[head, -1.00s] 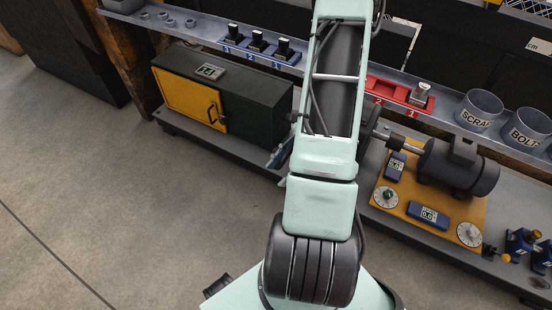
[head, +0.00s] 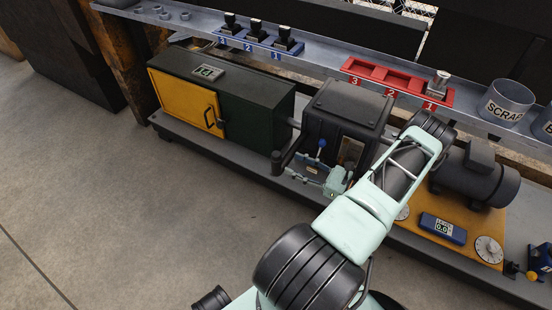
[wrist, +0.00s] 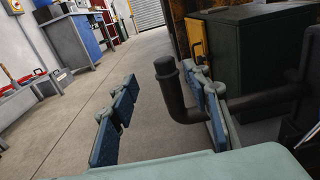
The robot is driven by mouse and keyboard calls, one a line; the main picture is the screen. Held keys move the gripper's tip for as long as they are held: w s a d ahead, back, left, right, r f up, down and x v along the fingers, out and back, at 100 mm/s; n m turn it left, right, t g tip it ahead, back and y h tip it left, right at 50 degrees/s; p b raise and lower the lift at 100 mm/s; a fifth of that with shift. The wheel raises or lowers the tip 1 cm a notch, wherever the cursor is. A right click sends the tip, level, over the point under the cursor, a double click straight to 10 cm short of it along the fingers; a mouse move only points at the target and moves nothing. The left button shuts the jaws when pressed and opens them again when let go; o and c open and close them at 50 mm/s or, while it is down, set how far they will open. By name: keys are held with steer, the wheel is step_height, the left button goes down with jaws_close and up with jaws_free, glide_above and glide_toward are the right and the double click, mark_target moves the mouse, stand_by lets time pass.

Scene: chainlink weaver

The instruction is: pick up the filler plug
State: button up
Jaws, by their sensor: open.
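A dark upright pipe with a wider round top (head: 277,157) stands at the left of the black machine housing; this top looks like the filler plug, though I cannot be sure. In the wrist view the wider top (wrist: 164,67) sits above a bent black pipe and shows between my fingers, farther off. My gripper (head: 303,170) is in front of the housing, just right of the pipe in the head view. In the wrist view my gripper (wrist: 160,95) is open, its two blue-padded fingers apart, with nothing between them in grip. The right finger covers part of the pipe.
The black housing (head: 345,105) is right behind my gripper. A green cabinet with a yellow door (head: 185,97) stands left. A motor (head: 475,175) is at right. The shelf above holds a blue rack (head: 262,42), a red tray (head: 375,82) and a SCRAP cup (head: 507,102). Floor in front is clear.

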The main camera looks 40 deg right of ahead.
mark_target(276, 154)
steer(key=x, duration=0.3)
steer(key=shift+w+a+b, duration=0.15)
steer(key=shift+w+b, duration=0.15)
steer(key=x, duration=0.1)
steer(key=b+x, duration=0.1)
steer(key=x, duration=0.3)
steer(key=shift+w+d+f+b, duration=0.15)
steer(key=shift+w+d+b, duration=0.1)
steer(key=shift+b, duration=0.15)
steer(key=shift+s, duration=0.1)
jaws_close()
